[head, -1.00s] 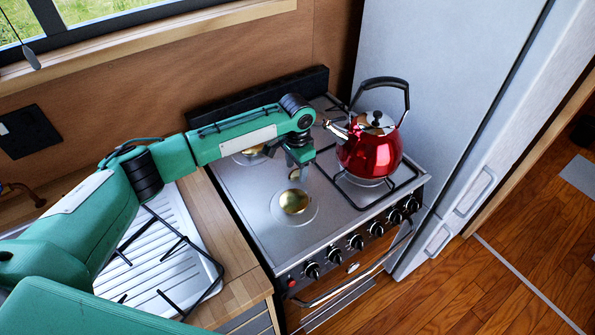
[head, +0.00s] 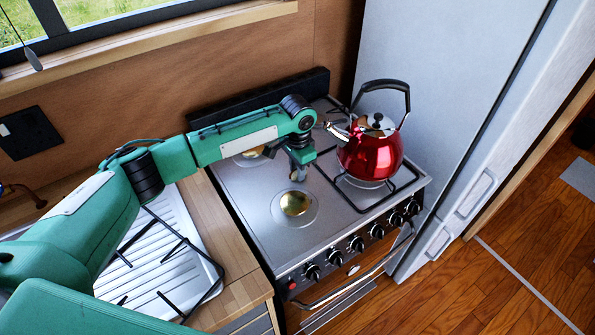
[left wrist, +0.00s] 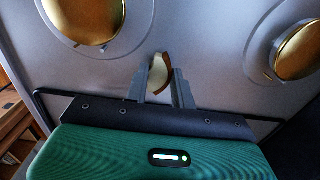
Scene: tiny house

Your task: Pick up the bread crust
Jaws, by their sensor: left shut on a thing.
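The bread crust (left wrist: 158,74) is a small pale piece with a brown edge. In the left wrist view it stands between the two fingers of my left gripper (left wrist: 161,82). In the head view my left gripper (head: 299,170) points down over the stove top, just behind the front left brass burner. It is shut on the crust, which shows there only as a tiny pale spot (head: 295,176). I cannot tell whether the crust still touches the stove. My right gripper is not in view.
The stove (head: 255,222) has brass burners (head: 295,203) and a red kettle (head: 370,155) on a black grate to the right of my gripper. A fridge (head: 430,90) stands at the right. A draining board (head: 165,255) with loose grates lies at the left.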

